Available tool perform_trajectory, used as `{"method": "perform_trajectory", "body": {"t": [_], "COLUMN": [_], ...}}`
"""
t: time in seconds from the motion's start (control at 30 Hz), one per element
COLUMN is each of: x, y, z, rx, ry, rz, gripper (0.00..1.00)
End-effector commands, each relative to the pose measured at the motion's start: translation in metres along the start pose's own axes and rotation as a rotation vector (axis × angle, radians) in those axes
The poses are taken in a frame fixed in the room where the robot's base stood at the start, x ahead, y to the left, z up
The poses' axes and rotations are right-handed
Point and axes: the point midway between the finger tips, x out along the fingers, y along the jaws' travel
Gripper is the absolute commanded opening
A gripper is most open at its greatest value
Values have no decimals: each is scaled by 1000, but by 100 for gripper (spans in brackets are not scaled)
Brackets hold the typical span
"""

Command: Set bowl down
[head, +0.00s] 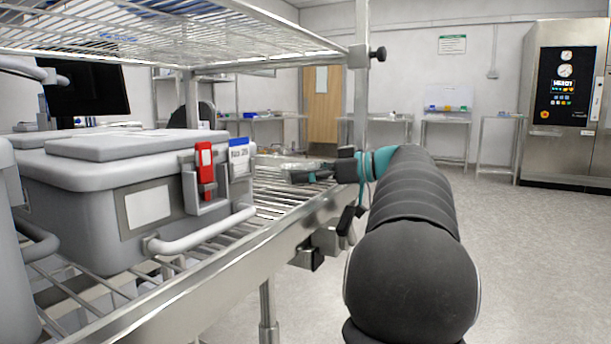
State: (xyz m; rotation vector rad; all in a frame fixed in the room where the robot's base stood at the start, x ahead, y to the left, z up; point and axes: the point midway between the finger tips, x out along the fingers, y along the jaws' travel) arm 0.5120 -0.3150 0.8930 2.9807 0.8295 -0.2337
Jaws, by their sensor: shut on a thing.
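My gripper (309,177) reaches in over the wire shelf (270,190) from the right, just beyond the grey lidded box. It is shut on a shallow, shiny metal bowl (297,164), which shows only as a small sliver. The bowl looks roughly level and is at or just above the shelf wires. I cannot tell whether its base touches them. The gripper and my arm hide part of the bowl and the shelf around it.
The grey box (85,215) with a red latch (205,170) fills the near left of the shelf. An upper wire shelf (180,35) hangs overhead, and a steel post (361,90) stands beside my arm. Open floor (540,260) lies to the right.

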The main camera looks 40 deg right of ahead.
Motion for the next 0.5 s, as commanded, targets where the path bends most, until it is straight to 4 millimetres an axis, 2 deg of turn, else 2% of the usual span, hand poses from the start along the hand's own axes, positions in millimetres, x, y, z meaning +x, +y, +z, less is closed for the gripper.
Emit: {"method": "perform_trajectory", "body": {"t": [0.37,0.4,0.43,0.5], "x": [0,0,0,0], "y": [0,0,0,0], "z": [3,2,2,2], "rx": [-2,-2,-2,-1], "ry": [0,0,0,0], "rz": [0,0,0,0], "gripper": [51,92,99,100]}}
